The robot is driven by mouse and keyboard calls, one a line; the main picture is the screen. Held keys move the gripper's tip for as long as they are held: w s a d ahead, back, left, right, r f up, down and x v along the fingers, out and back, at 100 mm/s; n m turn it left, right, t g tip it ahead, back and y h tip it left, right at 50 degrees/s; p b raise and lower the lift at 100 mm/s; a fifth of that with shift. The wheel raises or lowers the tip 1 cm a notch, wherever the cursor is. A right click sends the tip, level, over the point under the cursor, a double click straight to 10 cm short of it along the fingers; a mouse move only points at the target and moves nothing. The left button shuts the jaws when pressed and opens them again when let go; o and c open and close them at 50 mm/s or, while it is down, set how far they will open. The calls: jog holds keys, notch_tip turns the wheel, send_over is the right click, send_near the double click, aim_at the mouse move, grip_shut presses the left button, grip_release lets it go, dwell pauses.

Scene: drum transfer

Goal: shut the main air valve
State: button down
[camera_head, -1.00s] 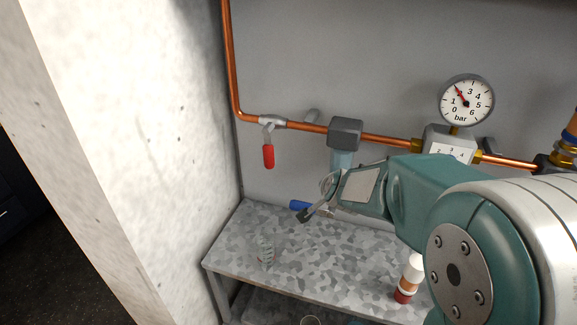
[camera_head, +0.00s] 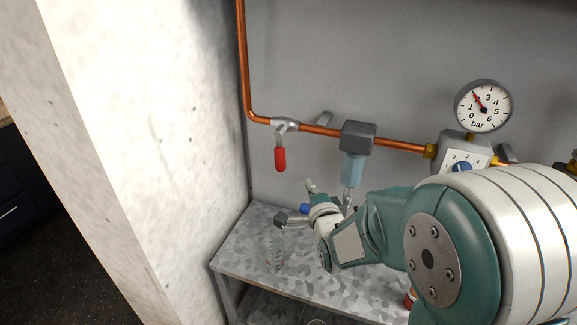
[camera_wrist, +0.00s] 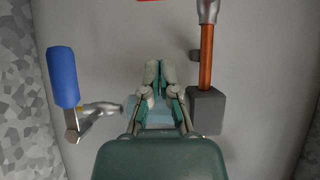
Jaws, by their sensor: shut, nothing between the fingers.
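The valve with the red lever (camera_head: 280,159) sits on the copper pipe (camera_head: 320,131), near its bend. Its silver body (camera_head: 284,125) is on the pipe and the lever hangs down, across the pipe's run. Only a red edge (camera_wrist: 148,1) of the lever shows at the top of the wrist view. My gripper (camera_head: 310,186) is below and right of the lever, apart from it. In the wrist view my gripper (camera_wrist: 160,67) has its fingers together and nothing between them.
A blue handle (camera_wrist: 62,77) is left of my fingers in the wrist view. A filter with a grey head (camera_head: 358,136) hangs from the pipe to the right. A pressure gauge (camera_head: 483,106) is farther right. A speckled shelf (camera_head: 245,246) lies below; a pale wall (camera_head: 140,140) stands left.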

aim_at(284, 161)
jog(key=w+a, duration=0.4)
jog(key=w, duration=0.4)
jog(key=shift+w+a, duration=0.25)
jog(key=shift+w, duration=0.1)
jog(key=shift+d+f, duration=0.1)
jog(key=shift+w+a+m, duration=0.3)
jog(key=shift+a, duration=0.1)
jog(key=shift+a, duration=0.15)
